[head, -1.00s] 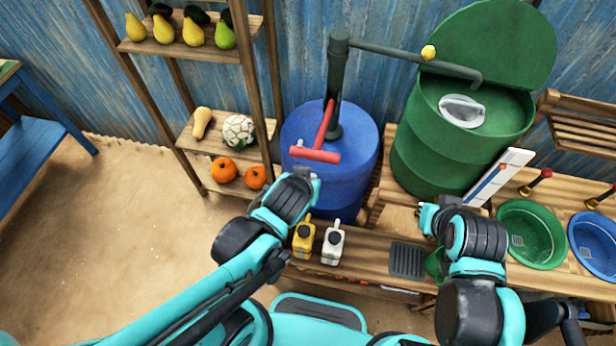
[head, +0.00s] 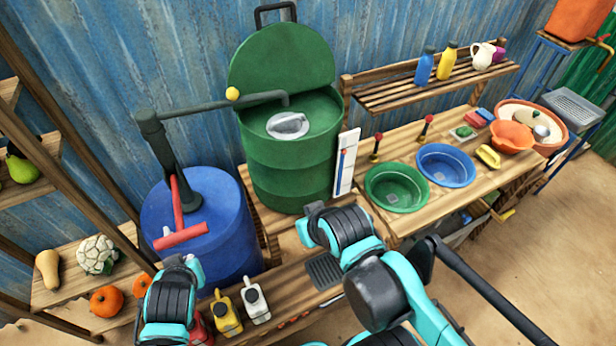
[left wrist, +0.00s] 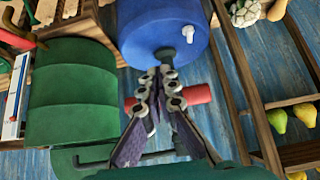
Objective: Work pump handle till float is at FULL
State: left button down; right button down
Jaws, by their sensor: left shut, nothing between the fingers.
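The pump (head: 178,165) stands on the blue barrel (head: 225,225), its pipe reaching over the green drum (head: 285,165). Its red T-shaped handle (head: 181,236) hangs down in front of it. My left gripper (head: 190,262) is shut and empty, just below the handle's crossbar in the head view. In the left wrist view the shut fingers (left wrist: 165,75) overlap the red crossbar (left wrist: 198,94), which shows behind them; contact cannot be told. The white gauge board (head: 345,163) beside the drum has a blue strip; its marks are too small to read. My right gripper (head: 306,222) is over the bench, fingers unclear.
Yellow (head: 227,315) and white (head: 255,302) bottles stand on the bench near my left arm. Green (head: 396,188) and blue (head: 446,166) basins sit to the right. A wooden shelf with pumpkins (head: 106,300) stands left of the barrel.

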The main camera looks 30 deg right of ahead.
dwell(0.7)
pick_arm(q)
notch_tip(320, 180, up, 18)
jog(key=g+p, duration=0.6)
jog(key=p, duration=0.5)
send_over(179, 230)
jog(key=shift+s, duration=0.3)
jog(key=f, duration=0.3)
jog(key=w+f, duration=0.1)
jog(key=f, duration=0.2)
jog(key=w+f+b, duration=0.1)
jog(key=f, duration=0.3)
jog(key=shift+f, duration=0.1)
jog(key=shift+s+f, duration=0.75)
jog(key=shift+f, duration=0.2)
jog(key=shift+s+f, duration=0.4)
jog(key=shift+f, duration=0.1)
